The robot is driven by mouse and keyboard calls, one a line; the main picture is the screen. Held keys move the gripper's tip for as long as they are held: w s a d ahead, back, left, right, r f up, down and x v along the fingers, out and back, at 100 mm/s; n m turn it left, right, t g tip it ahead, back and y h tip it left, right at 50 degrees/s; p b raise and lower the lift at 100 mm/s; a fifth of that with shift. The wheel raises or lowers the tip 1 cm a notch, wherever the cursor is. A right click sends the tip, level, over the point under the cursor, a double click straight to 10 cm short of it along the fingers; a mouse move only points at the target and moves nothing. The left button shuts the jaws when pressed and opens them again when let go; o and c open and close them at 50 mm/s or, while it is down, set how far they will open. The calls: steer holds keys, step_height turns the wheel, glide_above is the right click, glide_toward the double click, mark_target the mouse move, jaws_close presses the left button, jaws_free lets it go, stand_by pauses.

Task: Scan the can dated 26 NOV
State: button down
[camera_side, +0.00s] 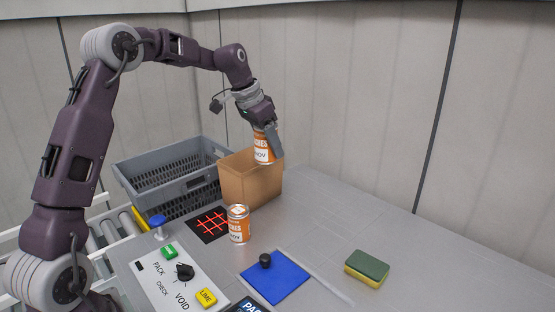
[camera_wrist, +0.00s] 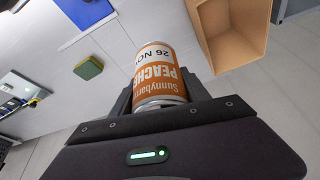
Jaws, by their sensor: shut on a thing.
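My gripper (camera_side: 268,138) is shut on an orange and white can (camera_side: 262,153) and holds it raised near the open cardboard box. In the wrist view the held can (camera_wrist: 157,72) reads "Sunny...", "PEACHE..." and "26 NOV", upside down. A second orange and white can (camera_side: 238,226) stands upright on the table; its date is too small to read fully. A black pad with a red lit grid (camera_side: 209,224) lies just left of the standing can.
The cardboard box (camera_side: 262,187) stands beside a grey crate (camera_side: 131,178). A control panel (camera_side: 155,280) with buttons and a knob is at front. A blue mat (camera_side: 286,283) bears a black knob. A green and yellow sponge (camera_side: 367,267) lies right. The table's right middle is clear.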

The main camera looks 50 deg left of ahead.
steer(key=s+a+n+y, duration=0.2)
steer(key=s+a+n, duration=0.2)
steer(key=s+a, duration=0.75)
steer(key=f, duration=0.6)
steer(key=a+f, duration=0.1)
steer(key=f, duration=0.6)
steer(key=a+f, duration=0.1)
steer(key=f, duration=0.5)
steer(key=shift+w+f, duration=0.3)
steer(key=shift+w, duration=0.1)
